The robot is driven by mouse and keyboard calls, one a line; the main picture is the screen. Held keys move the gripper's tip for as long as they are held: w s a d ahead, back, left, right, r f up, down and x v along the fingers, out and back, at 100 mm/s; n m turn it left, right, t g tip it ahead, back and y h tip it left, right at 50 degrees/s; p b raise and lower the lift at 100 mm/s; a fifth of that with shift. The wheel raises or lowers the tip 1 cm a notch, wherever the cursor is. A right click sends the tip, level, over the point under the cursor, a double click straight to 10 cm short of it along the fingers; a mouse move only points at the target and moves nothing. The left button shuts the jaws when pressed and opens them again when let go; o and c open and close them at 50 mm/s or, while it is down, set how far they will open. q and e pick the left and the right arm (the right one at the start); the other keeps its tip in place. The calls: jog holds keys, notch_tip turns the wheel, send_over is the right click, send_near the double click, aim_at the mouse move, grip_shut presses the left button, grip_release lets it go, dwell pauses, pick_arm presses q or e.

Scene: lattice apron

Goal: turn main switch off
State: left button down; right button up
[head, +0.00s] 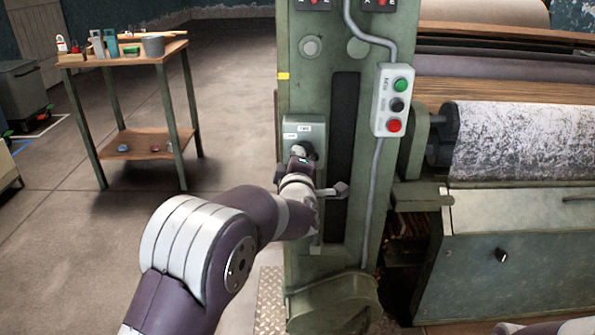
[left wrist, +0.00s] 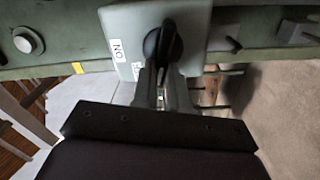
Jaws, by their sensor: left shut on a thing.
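The main switch box (head: 304,124) is a grey-green housing on the green machine column, with small white labels. In the left wrist view the same box (left wrist: 121,28) shows a label reading ON, upside down. Its black rotary handle (head: 299,149) is partly hidden by my gripper in the head view. My left gripper (left wrist: 163,66) reaches the switch from the front and is shut on the black handle (left wrist: 163,42), with a finger on each side. In the head view the left gripper (head: 300,160) covers the lower part of the switch. My right gripper is not in view.
A control box (head: 394,100) with green, black and red buttons hangs right of the switch. A dark slot (head: 343,150) runs down the column. The machine's large roller (head: 520,140) is at the right. A wooden side table (head: 128,52) with small items stands back left; floor lies between.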

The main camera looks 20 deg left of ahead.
pick_arm(q)
jog(key=shift+f+n+b, duration=0.2)
jog(key=shift+n+b, duration=0.6)
jog(key=shift+b, duration=0.05)
jog(key=shift+f+n+b, duration=0.15)
jog(key=shift+n+b, duration=0.65)
jog(key=shift+b, duration=0.05)
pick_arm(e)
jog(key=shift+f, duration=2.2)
pick_arm(q)
jog(key=c, duration=1.1)
grip_release()
jog(key=shift+c, duration=0.2)
jog(key=p+v, duration=0.2)
jog(key=v, duration=1)
jog(key=shift+s, duration=0.35)
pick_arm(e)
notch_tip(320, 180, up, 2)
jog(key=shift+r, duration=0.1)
